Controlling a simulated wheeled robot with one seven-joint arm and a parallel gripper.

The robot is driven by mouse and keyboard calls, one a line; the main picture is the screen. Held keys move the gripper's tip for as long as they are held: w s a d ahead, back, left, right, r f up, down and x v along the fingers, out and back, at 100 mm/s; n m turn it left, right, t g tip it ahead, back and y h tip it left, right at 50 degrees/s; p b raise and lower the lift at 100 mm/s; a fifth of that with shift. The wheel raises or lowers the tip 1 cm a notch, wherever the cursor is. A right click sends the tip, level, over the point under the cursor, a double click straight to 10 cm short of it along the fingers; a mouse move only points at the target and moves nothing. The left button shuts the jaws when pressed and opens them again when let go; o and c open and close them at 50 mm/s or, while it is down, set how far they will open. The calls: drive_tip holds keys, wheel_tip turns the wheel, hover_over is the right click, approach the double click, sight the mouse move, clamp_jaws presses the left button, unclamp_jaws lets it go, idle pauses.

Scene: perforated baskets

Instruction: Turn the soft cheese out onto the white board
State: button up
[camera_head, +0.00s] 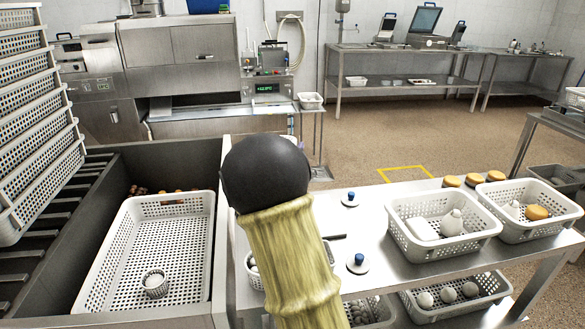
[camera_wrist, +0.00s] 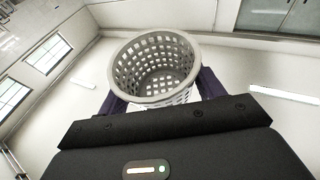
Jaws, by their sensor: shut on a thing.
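In the wrist view my gripper (camera_wrist: 163,92) has its purple fingers shut on a small white perforated basket (camera_wrist: 153,65), one finger on each side. The round mouth of the basket faces the camera enough to show its perforated inner walls. I make out no cheese inside, and its floor is dim. Ceiling and upper walls lie behind it.
A large white perforated basket (camera_head: 208,240) in a dark sink holds a small round basket (camera_head: 155,284). On the steel table (camera_head: 375,205), two baskets (camera_head: 445,245) (camera_head: 530,230) hold white and orange pieces. Two blue-knobbed discs (camera_head: 350,199) (camera_head: 357,264) lie near my arm. Stacked baskets (camera_head: 35,120) stand left.

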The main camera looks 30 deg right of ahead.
drive_tip(key=d+h+b, duration=0.1)
drive_tip(key=s+d+m+h+b, duration=0.1)
drive_tip(key=b, duration=0.1)
drive_tip(key=shift+s+r+g, duration=0.15)
drive_tip(key=shift+s+g, duration=0.1)
drive_tip(key=shift+g, duration=0.15)
drive_tip(key=shift+n, duration=0.4)
